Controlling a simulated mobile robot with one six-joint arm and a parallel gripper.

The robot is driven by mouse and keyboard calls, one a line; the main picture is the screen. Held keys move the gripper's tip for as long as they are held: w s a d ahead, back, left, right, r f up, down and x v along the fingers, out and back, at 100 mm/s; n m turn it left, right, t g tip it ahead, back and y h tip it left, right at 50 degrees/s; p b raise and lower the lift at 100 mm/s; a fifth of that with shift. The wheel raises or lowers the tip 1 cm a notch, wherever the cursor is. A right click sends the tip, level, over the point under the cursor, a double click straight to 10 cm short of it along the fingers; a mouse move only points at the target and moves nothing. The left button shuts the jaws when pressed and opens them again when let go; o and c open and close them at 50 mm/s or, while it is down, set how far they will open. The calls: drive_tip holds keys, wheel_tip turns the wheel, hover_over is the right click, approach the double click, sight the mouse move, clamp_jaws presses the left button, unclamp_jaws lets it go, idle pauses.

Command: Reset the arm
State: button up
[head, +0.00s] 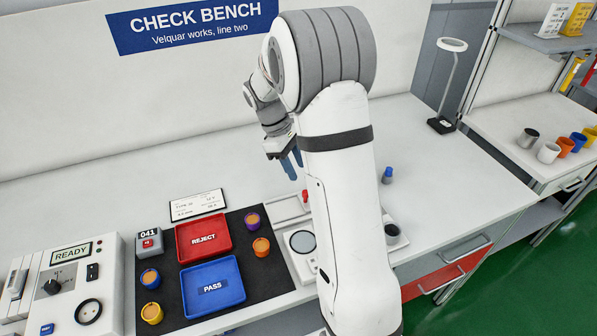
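My arm is the only task object. It rises in front of the white bench (120,205), and its upper links are folded over toward the left. My gripper (292,168) hangs beside the arm, pointing down, with blue fingers above the bench near a small red-topped piece (305,196). The arm link partly hides the fingers, and the gap between them is too small to read. I see nothing clearly held.
A black mat holds a red REJECT tray (203,239), a blue PASS tray (212,288), and several small purple, orange and yellow cups. A control box (70,285) reading READY stands left. A lamp (441,126) stands back right.

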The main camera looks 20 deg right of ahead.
idle(0.4)
drive_tip(key=s+a+r+m+t+y, duration=0.1)
drive_tip(key=s+a+r+m+t, duration=0.1)
drive_tip(key=s, duration=0.5)
drive_tip(key=s+a+r+m+t+y, duration=0.1)
drive_tip(key=s+r+m, duration=0.3)
drive_tip(key=s, duration=0.4)
drive_tip(key=s+a+r+m+t+y, duration=0.1)
drive_tip(key=s+a+r+m+t, duration=0.2)
drive_tip(key=s, duration=0.4)
drive_tip(key=shift+s+a+r, duration=0.35)
drive_tip(key=shift+a+r, duration=0.1)
drive_tip(key=shift+a, duration=0.05)
